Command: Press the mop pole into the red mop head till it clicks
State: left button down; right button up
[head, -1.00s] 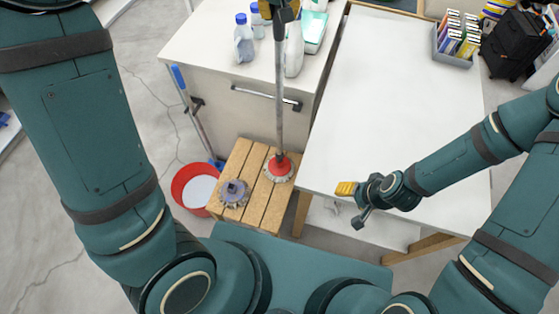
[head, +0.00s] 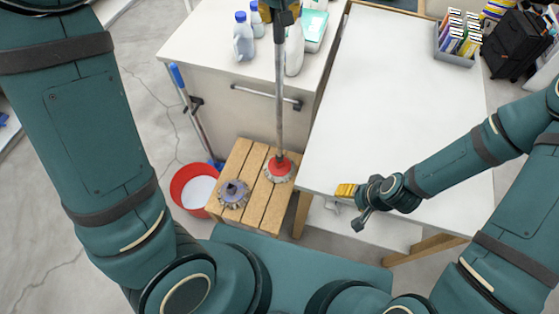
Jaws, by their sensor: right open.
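The mop pole (head: 279,110) is a grey rod standing nearly upright, with its lower end at the red mop head (head: 279,168). The red mop head sits on a slatted wooden stool (head: 248,213). I cannot tell how deep the pole is in its socket. My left gripper (head: 280,14), cut off by the top edge, is shut around the upper pole. My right gripper (head: 348,190), with yellow fingertips, is open and empty by the white table's near left corner, away from the mop.
A grey-blue mop head (head: 234,193) lies on the stool's left. A red bucket (head: 180,190) and a blue-topped pole (head: 190,105) stand left. Bottles (head: 243,40) are on the cabinet. The white table (head: 395,90) is mostly clear, with a box bin (head: 453,57) at back right.

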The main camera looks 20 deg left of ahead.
pick_arm(q)
jog(key=shift+s+f+b, duration=0.1)
jog(key=shift+f+b, duration=0.45)
dwell(0.7)
jog(key=shift+s+a+f+b, duration=0.1)
jog(key=shift+s+f+b, duration=0.6)
jog(key=shift+b, duration=0.55)
dwell(4.2)
jog(key=c, duration=0.8)
grip_release()
jog(key=shift+w+f, duration=0.1)
jog(key=shift+w, duration=0.1)
jog(key=shift+o, duration=0.2)
jog(key=shift+s+r, duration=0.15)
jog(key=shift+r, duration=0.05)
jog(key=shift+s+r, duration=0.2)
jog(key=shift+r, duration=0.1)
send_near(276, 24)
jog(key=shift+s+a+f, duration=0.1)
jog(key=shift+a+f, duration=0.1)
jog(key=shift+f, duration=0.4)
jog(key=shift+s+a+f, duration=0.1)
jog(key=shift+a+f, duration=0.05)
jog(key=shift+f, duration=0.4)
